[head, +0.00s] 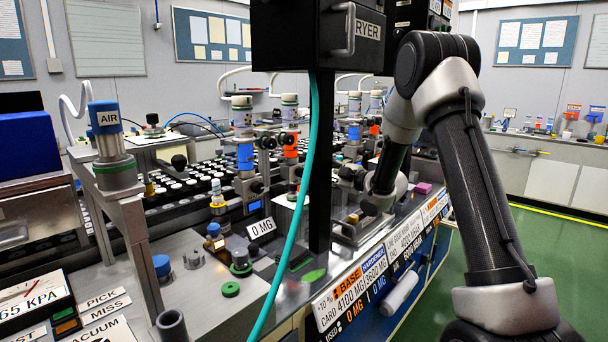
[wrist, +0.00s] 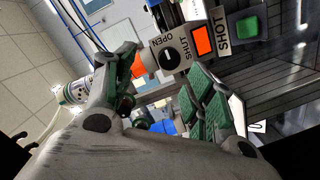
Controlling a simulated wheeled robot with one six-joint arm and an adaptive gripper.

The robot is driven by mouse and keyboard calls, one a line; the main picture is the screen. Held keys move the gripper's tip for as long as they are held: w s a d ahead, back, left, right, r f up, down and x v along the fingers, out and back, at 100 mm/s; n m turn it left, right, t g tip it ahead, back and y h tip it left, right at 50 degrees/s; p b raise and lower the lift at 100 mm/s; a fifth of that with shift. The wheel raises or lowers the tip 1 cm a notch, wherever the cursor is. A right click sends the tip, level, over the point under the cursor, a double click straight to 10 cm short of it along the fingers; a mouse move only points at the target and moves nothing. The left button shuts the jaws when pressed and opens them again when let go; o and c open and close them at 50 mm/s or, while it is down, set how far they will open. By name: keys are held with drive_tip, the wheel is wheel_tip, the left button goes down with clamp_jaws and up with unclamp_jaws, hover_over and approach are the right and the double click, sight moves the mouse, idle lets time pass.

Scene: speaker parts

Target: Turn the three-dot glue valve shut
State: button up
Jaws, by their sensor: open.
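In the wrist view a grey valve block carries a round dark knob (wrist: 169,55) beside the words OPEN and SHUT. A pale mark shows on the knob; its exact direction is too small to tell. An orange piece (wrist: 138,64) lies at the block's left, close to my left finger. In the head view my arm largely hides the gripper.
An orange square (wrist: 203,41), a SHOT label (wrist: 219,27) and a green button (wrist: 247,27) sit right of the knob. In the head view, blue-collared (head: 245,157) and orange-collared (head: 290,147) dispensers stand close together. A dark post (head: 321,160) and teal hose (head: 299,200) stand in front.

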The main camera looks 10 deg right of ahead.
sight(304, 173)
drive_tip(key=shift+n+y, duration=0.6)
drive_tip(key=shift+y, duration=0.3)
drive_tip(key=x, duration=0.3)
drive_tip(key=f+x, duration=0.1)
drive_tip(key=x, duration=0.2)
drive_tip(key=f+x, duration=0.1)
drive_tip(key=x, duration=0.2)
drive_tip(key=shift+s+a, duration=0.1)
drive_tip(key=shift+a, duration=0.25)
drive_tip(key=c, duration=1)
